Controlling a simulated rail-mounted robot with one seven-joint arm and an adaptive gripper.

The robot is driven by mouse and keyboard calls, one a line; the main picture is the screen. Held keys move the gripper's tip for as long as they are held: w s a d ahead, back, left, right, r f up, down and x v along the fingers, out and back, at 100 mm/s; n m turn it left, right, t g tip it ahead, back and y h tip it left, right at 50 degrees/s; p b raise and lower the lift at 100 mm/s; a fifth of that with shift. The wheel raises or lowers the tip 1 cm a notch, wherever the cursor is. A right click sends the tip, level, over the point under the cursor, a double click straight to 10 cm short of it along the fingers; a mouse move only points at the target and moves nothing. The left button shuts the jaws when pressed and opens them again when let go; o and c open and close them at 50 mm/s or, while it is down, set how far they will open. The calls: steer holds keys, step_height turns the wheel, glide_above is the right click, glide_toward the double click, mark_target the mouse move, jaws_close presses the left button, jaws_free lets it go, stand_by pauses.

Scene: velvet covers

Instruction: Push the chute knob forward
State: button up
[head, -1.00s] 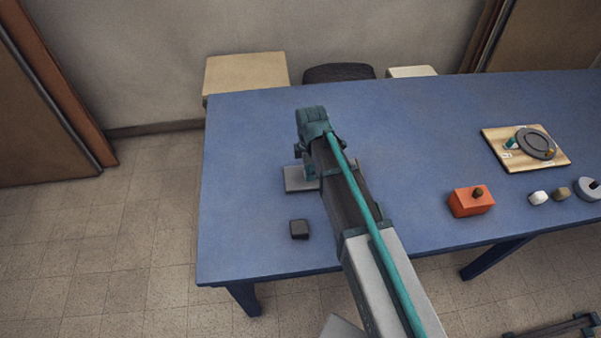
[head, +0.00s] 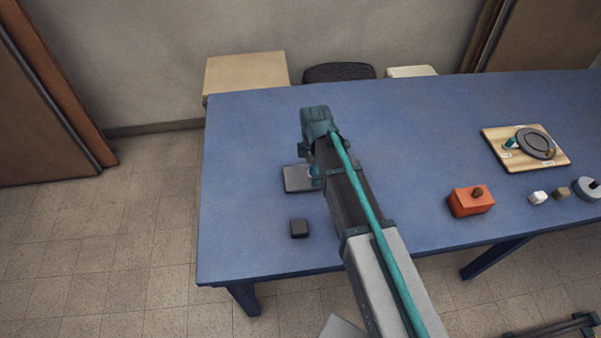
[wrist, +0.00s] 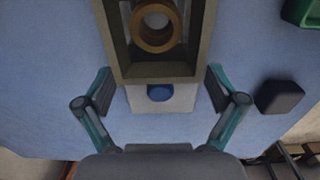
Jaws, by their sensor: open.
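A grey box-like frame (wrist: 116,62), apparently the chute, fills the top middle of the wrist view, with a brown ring (wrist: 138,40) inside it. Just below it in that view, a round blue knob (wrist: 158,93) sits over a pale plate (wrist: 184,100). I cannot tell which part is the chute knob. In the head view, the grey plate (head: 296,181) shows left of my arm, which hides most of the chute. My gripper (wrist: 160,86) is open and empty, with one finger on each side of the blue knob in the picture; its height above it is unclear.
A dark block (head: 299,228) lies near the plate; it also shows in the wrist view (wrist: 281,97). A red box (head: 466,203), a wooden board (head: 497,143) and small items stand at the right of the blue table (head: 420,120). The table's left edge is close.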

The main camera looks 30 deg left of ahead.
steer(key=shift+r, duration=0.15)
steer(key=shift+r+p, duration=2.2)
steer(key=shift+r, duration=1.2)
